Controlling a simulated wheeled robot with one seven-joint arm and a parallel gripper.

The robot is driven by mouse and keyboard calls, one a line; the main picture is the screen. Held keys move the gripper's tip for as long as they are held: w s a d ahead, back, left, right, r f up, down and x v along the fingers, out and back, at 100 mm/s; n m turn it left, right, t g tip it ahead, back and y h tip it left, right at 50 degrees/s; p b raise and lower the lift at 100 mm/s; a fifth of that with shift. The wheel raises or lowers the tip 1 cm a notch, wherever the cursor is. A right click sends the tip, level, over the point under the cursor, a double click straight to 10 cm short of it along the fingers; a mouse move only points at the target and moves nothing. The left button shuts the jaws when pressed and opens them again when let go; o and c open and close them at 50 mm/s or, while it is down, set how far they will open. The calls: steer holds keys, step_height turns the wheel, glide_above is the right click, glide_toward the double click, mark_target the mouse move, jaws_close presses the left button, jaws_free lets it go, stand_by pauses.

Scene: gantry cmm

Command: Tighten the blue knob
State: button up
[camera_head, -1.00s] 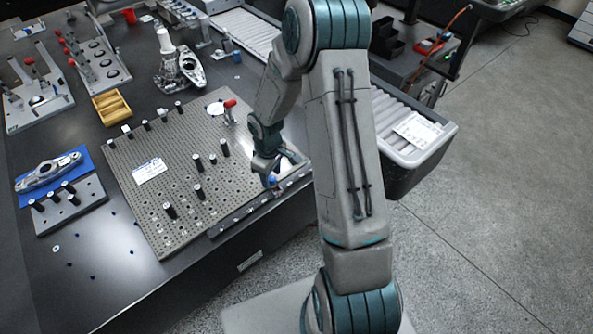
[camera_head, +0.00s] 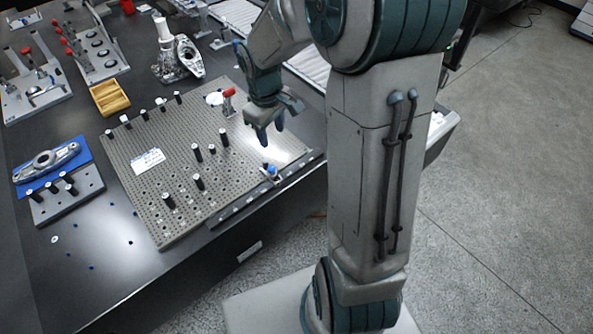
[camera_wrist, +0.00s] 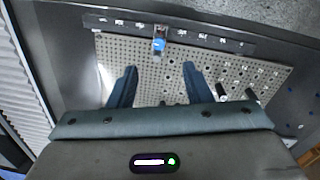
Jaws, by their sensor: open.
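The blue knob (camera_head: 271,169) sits on a small clamp at the front right edge of the perforated metal plate (camera_head: 185,215). In the wrist view the blue knob (camera_wrist: 159,44) shows on its mount, beyond and roughly between my fingertips. My gripper (camera_head: 270,138) hangs above the plate, behind the knob in the head view and apart from it. Its two fingers (camera_wrist: 160,70) are spread with nothing between them. The fingertips point down toward the plate.
Several black pegs (camera_head: 197,153) stand on the plate. A red-handled clamp (camera_head: 228,103) stands near its back edge. A yellow tray (camera_head: 109,97) and a blue mat with a metal part (camera_head: 47,160) lie to the left. Open floor lies to the right.

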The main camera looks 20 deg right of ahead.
steer(key=s+r+m+t+b, duration=0.1)
steer(key=s+r+m, duration=0.1)
steer(key=s, duration=0.6)
steer(key=s+r+m+t+b, duration=0.1)
steer(key=s+r+m+b, duration=0.1)
steer(key=s, duration=0.7)
steer(key=shift+s+a+r+m, duration=0.25)
steer(key=shift+r+m, duration=0.45)
steer(key=shift+m, duration=0.6)
steer(key=shift+c, duration=1)
